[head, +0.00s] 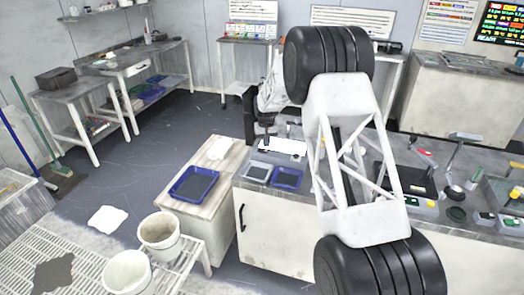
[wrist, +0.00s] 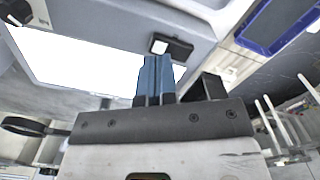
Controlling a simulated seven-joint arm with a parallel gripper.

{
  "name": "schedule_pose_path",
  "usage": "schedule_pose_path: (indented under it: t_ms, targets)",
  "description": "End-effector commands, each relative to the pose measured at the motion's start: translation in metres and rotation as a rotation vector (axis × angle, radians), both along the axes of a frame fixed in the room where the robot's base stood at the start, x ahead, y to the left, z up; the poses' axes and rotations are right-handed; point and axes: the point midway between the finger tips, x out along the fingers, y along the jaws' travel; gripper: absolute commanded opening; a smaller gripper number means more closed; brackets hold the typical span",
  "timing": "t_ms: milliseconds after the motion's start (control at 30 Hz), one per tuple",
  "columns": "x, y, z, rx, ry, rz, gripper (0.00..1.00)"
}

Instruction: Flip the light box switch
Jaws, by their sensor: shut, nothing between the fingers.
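The light box shows in the wrist view as a grey frame around a bright white panel (wrist: 85,65). Its switch (wrist: 178,48) is a small black housing with a white rocker (wrist: 159,46), on the frame beside the panel. My gripper (wrist: 157,58) has its two blue fingers together and empty. In the picture the fingertips are just below the switch, overlapping its lower edge; I cannot tell whether they touch it. In the head view the light box's white panel (head: 283,147) is on the bench, left of my arm. The switch cannot be made out there.
A blue tray (head: 287,178) and a grey tray (head: 257,170) lie on the bench near the light box. Several tools and small parts crowd the bench right of my arm. White buckets (head: 160,232) stand at lower left.

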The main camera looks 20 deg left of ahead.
Motion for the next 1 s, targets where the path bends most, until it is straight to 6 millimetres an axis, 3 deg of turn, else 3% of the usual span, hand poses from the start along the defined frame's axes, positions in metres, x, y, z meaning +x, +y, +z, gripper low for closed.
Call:
schedule_pose_path:
  t_ms: [633, 1000]
  targets:
    - [0.0, 0.0, 0.037, 0.001, -0.002, 0.0, 0.0]
    - [0.0, 0.0, 0.043, 0.0, 0.0, 0.0, 0.0]
